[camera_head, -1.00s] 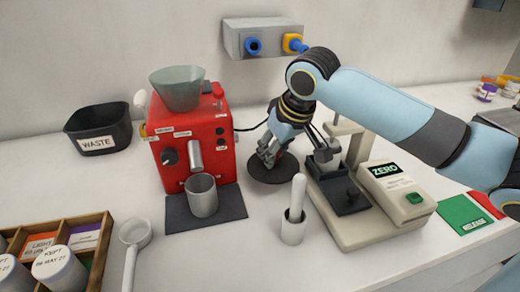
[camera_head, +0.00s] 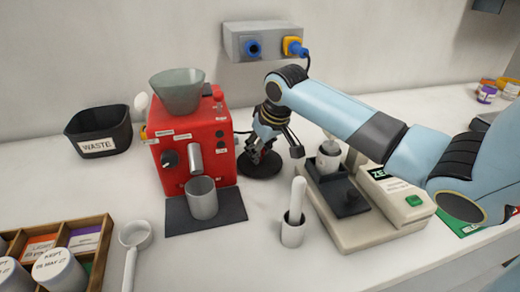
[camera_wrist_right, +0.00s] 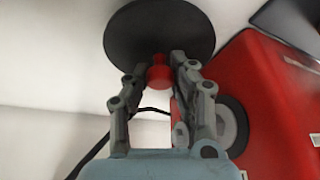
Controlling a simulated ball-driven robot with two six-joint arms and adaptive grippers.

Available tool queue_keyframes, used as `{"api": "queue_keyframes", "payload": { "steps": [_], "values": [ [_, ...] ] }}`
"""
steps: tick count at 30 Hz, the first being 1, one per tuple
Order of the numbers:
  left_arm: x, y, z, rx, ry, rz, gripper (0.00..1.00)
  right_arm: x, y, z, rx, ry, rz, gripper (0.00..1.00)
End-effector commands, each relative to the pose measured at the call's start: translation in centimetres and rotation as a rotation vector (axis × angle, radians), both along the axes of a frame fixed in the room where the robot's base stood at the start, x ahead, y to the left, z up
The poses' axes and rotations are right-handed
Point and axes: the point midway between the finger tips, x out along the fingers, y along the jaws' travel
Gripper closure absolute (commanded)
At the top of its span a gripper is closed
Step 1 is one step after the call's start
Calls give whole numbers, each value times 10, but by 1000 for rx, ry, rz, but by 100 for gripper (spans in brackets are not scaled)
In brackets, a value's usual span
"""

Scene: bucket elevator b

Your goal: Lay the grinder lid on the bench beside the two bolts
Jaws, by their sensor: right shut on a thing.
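The grinder lid is a dark round disc (camera_head: 262,167) by the right side of the red grinder (camera_head: 205,140). In the right wrist view it shows as a black disc (camera_wrist_right: 160,28) with a red knob (camera_wrist_right: 159,74). My right gripper (camera_head: 258,150) is over the lid, its fingers shut on the knob; they also show in the right wrist view (camera_wrist_right: 160,78). I cannot tell whether the lid touches the bench (camera_head: 240,255). I cannot make out the two bolts. My left gripper is not in view.
A scale (camera_head: 355,205) with a portafilter-like part (camera_head: 328,160) stands right of the lid. A cup with a white pestle (camera_head: 293,225) stands in front. A waste bin (camera_head: 98,130) and a wooden tray (camera_head: 108,225) are at the left. A wall box (camera_head: 262,40) is behind.

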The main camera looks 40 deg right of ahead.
Motion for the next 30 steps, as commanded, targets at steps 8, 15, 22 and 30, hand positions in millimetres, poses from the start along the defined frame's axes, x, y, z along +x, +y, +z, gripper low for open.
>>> {"api": "queue_keyframes", "payload": {
  "steps": [8,15,22,30],
  "values": [
    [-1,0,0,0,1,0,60,0,0,-3,0,1,0,67],
    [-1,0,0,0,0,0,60,0,0,-3,0,1,-1,54],
    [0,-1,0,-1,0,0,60,-2,-1,5,-1,-2,0,54],
    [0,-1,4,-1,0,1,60,-23,1,57,-5,-3,3,54]
  ]
}}
